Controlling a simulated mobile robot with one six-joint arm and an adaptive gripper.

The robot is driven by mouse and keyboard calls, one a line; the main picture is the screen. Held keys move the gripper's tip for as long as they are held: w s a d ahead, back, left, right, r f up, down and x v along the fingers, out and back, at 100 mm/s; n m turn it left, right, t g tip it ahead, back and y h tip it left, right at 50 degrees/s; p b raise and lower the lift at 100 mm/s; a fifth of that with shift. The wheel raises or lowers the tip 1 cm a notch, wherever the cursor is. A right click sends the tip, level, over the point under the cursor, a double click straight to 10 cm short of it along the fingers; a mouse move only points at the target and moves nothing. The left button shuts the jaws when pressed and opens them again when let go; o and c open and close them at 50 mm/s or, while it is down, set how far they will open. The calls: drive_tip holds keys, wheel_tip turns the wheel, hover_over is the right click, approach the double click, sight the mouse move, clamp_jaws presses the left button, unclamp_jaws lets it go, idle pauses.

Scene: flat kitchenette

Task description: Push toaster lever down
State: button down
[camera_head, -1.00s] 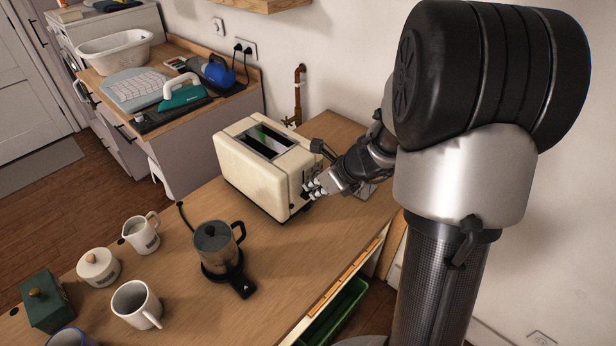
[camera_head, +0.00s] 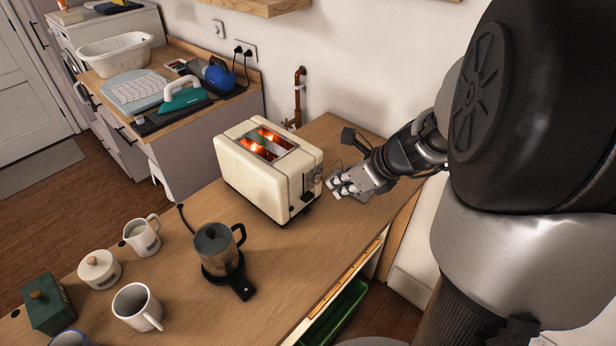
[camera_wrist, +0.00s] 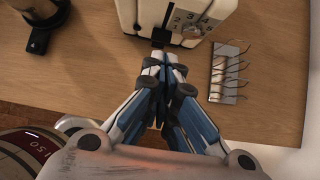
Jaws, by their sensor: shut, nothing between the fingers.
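The cream toaster (camera_head: 258,185) stands upright on the wooden counter, and its two slots glow orange inside. Its lever (camera_head: 307,197) sits low on the end face that is turned to my arm. My gripper (camera_head: 335,187) is shut and empty, to the right of the toaster and apart from it in the head view. In the wrist view my gripper (camera_wrist: 162,68) points at the toaster's end face (camera_wrist: 172,12), with a numbered dial (camera_wrist: 192,30) and the dark lever (camera_wrist: 161,37) just beyond the fingertips.
A rack-like metal item (camera_wrist: 228,70) lies on the counter beside the toaster. A dark kettle-like pot (camera_head: 217,248) on a base stands in front of the toaster. A mug (camera_head: 136,305), a jug (camera_head: 141,236) and a lidded pot (camera_head: 98,268) stand at the left.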

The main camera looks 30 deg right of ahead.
drive_tip(key=v, duration=0.4)
drive_tip(key=shift+s+r, duration=0.15)
drive_tip(key=shift+r, duration=0.05)
